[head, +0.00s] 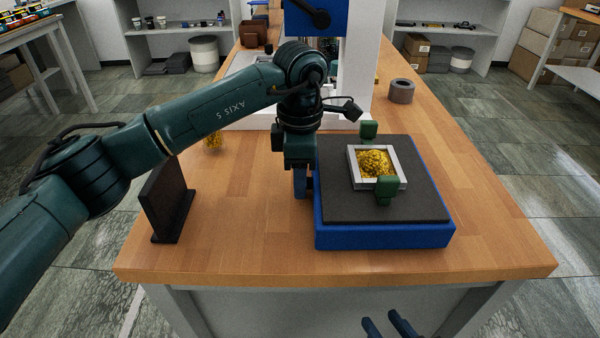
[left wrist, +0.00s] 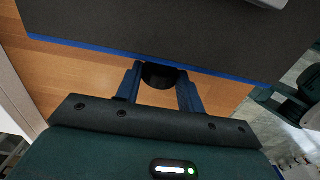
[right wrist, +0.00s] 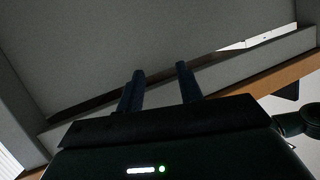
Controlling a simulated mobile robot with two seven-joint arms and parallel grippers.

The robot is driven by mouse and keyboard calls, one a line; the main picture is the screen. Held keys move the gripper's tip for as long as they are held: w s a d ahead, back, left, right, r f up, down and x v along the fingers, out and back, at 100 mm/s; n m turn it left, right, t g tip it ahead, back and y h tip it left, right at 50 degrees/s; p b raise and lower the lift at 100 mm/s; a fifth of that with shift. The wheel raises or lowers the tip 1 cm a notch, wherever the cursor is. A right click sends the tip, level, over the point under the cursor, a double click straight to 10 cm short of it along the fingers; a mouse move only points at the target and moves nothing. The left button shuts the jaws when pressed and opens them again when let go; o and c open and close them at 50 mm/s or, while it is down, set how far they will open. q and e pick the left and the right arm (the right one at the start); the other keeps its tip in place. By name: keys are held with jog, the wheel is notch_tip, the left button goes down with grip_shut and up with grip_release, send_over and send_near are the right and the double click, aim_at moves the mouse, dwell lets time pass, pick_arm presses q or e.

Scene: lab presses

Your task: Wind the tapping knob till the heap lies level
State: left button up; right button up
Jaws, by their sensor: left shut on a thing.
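A heap of yellow grains (head: 374,163) sits in a square pale-rimmed tray (head: 397,168), mounded in the middle. Two green clamps (head: 369,130) hold the tray on a dark plate over a blue base (head: 385,237). My left gripper (head: 300,190) is at the left side of the base, pointing down. In the left wrist view its blue fingers (left wrist: 160,85) are shut on the round black knob (left wrist: 160,75), beside the base edge. The knob is hidden in the head view. My right gripper (head: 388,326) is low in front of the table, its fingers (right wrist: 158,88) apart and empty.
A dark upright plate on a foot (head: 172,200) stands on the wooden table (head: 240,240) at left. A white press column with a blue head (head: 316,18) rises behind the base. A grey ring (head: 402,90) lies at back right. The table's front strip is clear.

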pick_arm(q)
jog(key=shift+c, duration=1.4)
jog(key=shift+f+b, duration=0.1)
jog(key=shift+b, duration=0.3)
jog(key=shift+c, duration=0.2)
jog(key=t+b, duration=0.2)
jog(key=b, duration=0.1)
jog(key=shift+s+f, duration=0.15)
jog(key=shift+f, duration=0.15)
jog(key=t+b, duration=0.1)
jog(key=b, duration=0.2)
jog(key=shift+s+r+t, duration=0.15)
jog(key=shift+t, duration=0.25)
jog(key=shift+r, duration=0.15)
jog(key=shift+t, duration=0.3)
pick_arm(e)
jog(key=shift+n+y, duration=0.3)
jog(key=shift+n, duration=0.6)
jog(key=f, duration=0.2)
jog(key=a+f, duration=0.1)
jog(key=f, duration=0.1)
jog(key=shift+w+f, duration=0.2)
jog(key=shift+f, duration=0.2)
pick_arm(q)
jog(key=o, duration=1)
jog(key=shift+s+r, duration=0.1)
jog(key=shift+r, duration=0.05)
